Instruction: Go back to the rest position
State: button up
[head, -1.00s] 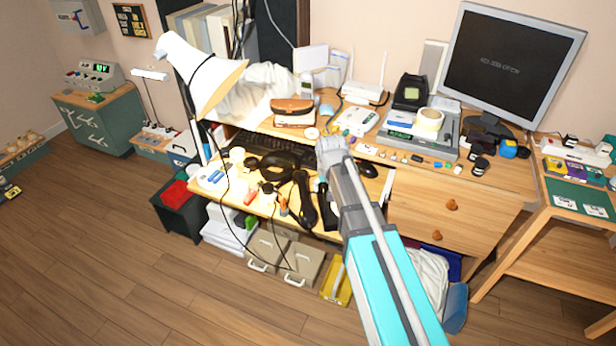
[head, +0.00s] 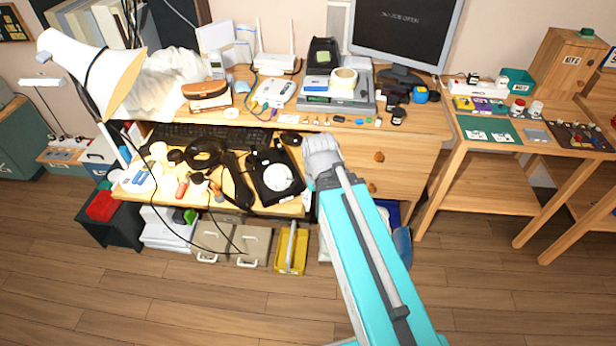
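My arm reaches up from the bottom of the head view, and its grey end (head: 322,158) is in front of the desk's drawers. The fingers of my gripper cannot be made out from this angle, so its opening is hidden. A black dial phone (head: 276,176) with a white dial lies on the pulled-out desk tray, just left of my arm's end. A black handset (head: 236,180) lies left of it. I cannot tell whether my arm touches anything.
A crowded wooden desk (head: 410,125) with a lamp (head: 105,78), a monitor (head: 405,28) and many small things stands ahead. A side table (head: 450,150) stands at the right. Grey boxes and a yellow bin (head: 291,250) are below. The wooden floor in front is clear.

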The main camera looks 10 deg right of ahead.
notch_tip(320, 180, up, 10)
jog(key=p, duration=1)
jog(key=shift+r, duration=0.2)
dwell(0.8)
